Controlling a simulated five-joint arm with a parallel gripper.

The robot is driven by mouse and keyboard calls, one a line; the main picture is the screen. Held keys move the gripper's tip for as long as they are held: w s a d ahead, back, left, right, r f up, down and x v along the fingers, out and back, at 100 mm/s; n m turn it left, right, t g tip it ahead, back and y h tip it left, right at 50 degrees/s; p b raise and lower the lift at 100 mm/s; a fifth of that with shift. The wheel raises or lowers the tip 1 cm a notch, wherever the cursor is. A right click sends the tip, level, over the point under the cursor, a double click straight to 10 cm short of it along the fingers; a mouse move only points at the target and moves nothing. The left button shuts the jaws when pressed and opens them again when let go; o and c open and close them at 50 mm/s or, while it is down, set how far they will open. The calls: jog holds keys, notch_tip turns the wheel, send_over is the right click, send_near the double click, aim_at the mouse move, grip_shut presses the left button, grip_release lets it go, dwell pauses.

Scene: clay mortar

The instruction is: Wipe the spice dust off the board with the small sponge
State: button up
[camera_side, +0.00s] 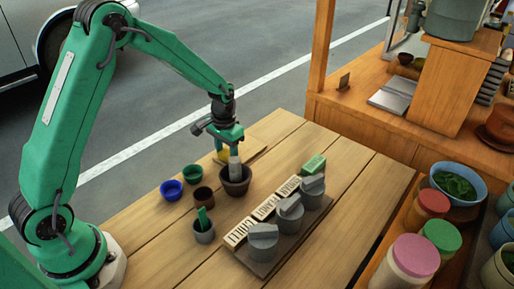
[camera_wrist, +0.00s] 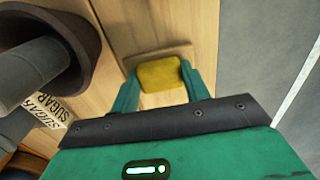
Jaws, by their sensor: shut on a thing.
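The small yellow sponge (camera_wrist: 160,75) sits between the two green fingers of my gripper (camera_wrist: 159,71), which is shut on it. In the side view the sponge (camera_side: 220,157) shows low, under my gripper (camera_side: 223,150), behind the mortar. The pale wooden board (camera_wrist: 150,53) lies just beyond and under the sponge; it also shows in the side view (camera_side: 252,148), partly hidden by my gripper. I cannot tell whether the sponge touches the board. I cannot make out any spice dust in either view.
A brown clay mortar (camera_side: 236,184) with a grey pestle (camera_side: 234,166) stands close in front of my gripper. Grey lidded pots (camera_side: 289,212) with name blocks (camera_side: 265,207) stand right.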

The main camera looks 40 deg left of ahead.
aim_at(252, 143)
jog(key=shift+w, duration=0.5)
jog(key=shift+c, duration=0.5)
jog(key=shift+w+f, duration=0.15)
jog(key=shift+w, duration=0.8)
jog(key=shift+w+f, duration=0.1)
jog(key=shift+w, duration=0.85)
jog(key=shift+w+r, duration=0.1)
jog(key=shift+w, duration=3.1)
jog(key=shift+s, duration=5.75)
jog(key=shift+w+r, duration=0.1)
jog(key=shift+r, duration=3.9)
jog(key=shift+d, duration=0.1)
jog(key=shift+w+d+r, duration=0.1)
jog(key=shift+d, duration=0.5)
jog(key=s+d+r, duration=0.2)
jog(key=d, duration=1.7)
jog(key=w+a+f, duration=0.2)
jog(key=a, duration=0.1)
jog(key=w+a+f, duration=0.2)
jog(key=a, duration=0.1)
jog(key=w+a+f, duration=0.3)
jog(key=shift+a+f, duration=0.1)
jog(key=shift+a, duration=0.1)
